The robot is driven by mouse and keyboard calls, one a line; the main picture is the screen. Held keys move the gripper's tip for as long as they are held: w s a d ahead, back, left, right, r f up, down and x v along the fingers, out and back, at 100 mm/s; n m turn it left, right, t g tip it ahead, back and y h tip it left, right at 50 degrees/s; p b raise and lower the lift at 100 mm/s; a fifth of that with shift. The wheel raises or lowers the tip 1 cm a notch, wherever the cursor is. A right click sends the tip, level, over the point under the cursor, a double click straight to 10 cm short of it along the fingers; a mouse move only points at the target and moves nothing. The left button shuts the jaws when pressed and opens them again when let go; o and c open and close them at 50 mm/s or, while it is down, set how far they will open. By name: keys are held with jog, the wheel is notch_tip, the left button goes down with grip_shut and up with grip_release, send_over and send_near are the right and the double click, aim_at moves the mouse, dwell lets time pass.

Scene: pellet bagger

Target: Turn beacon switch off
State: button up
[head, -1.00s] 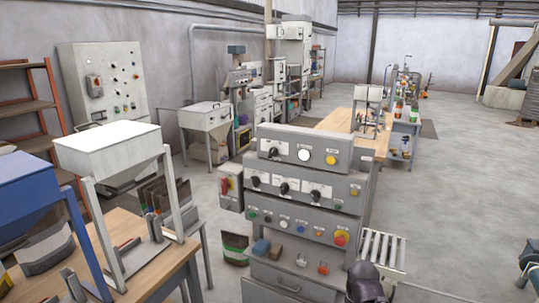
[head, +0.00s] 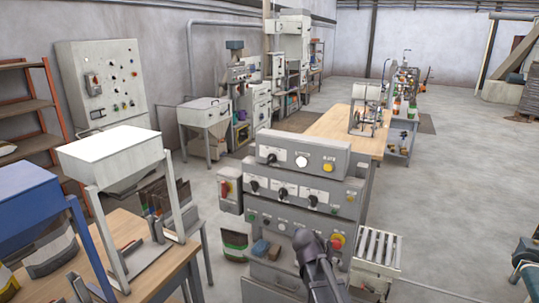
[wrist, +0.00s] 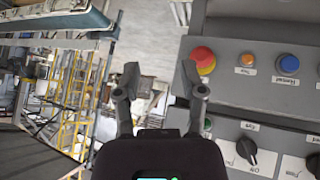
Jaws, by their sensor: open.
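A grey stepped control panel (head: 300,190) stands in the middle of the head view. Its top tier has a black rotary switch (head: 272,158), a white button and a yellow button. Its middle tier carries several black rotary switches (head: 283,191). I cannot read which one is labelled beacon. My gripper (head: 305,240) is in front of the bottom tier, left of the red emergency button (head: 337,241), and covers part of that row. In the wrist view my gripper (wrist: 163,85) is open and empty. A black rotary switch (wrist: 240,155) is at lower right there.
A roller conveyor (head: 377,247) is right of the panel. A wooden table (head: 345,130) stands behind it. A workbench with a white hopper (head: 110,155) is at left. A red-handled switch box (head: 228,190) is beside the panel. The floor at right is mostly clear.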

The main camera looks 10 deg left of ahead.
jog(key=w+a+r+m+t+h+p, duration=0.1)
jog(key=w+a+r+t+p, duration=0.1)
jog(key=w+a+r, duration=0.35)
jog(key=m+t+y+p, duration=0.1)
jog(key=m+t+p, duration=0.3)
jog(key=t, duration=0.6)
send_near(270, 160)
jog(key=s+a+n+p, duration=0.1)
jog(key=s, duration=0.3)
jog(key=shift+w+a, duration=0.1)
jog(key=shift+a, duration=0.15)
jog(key=shift+w, duration=0.1)
jog(key=x, duration=1.3)
jog(key=shift+w+d, duration=0.15)
jog(key=shift+w, duration=0.15)
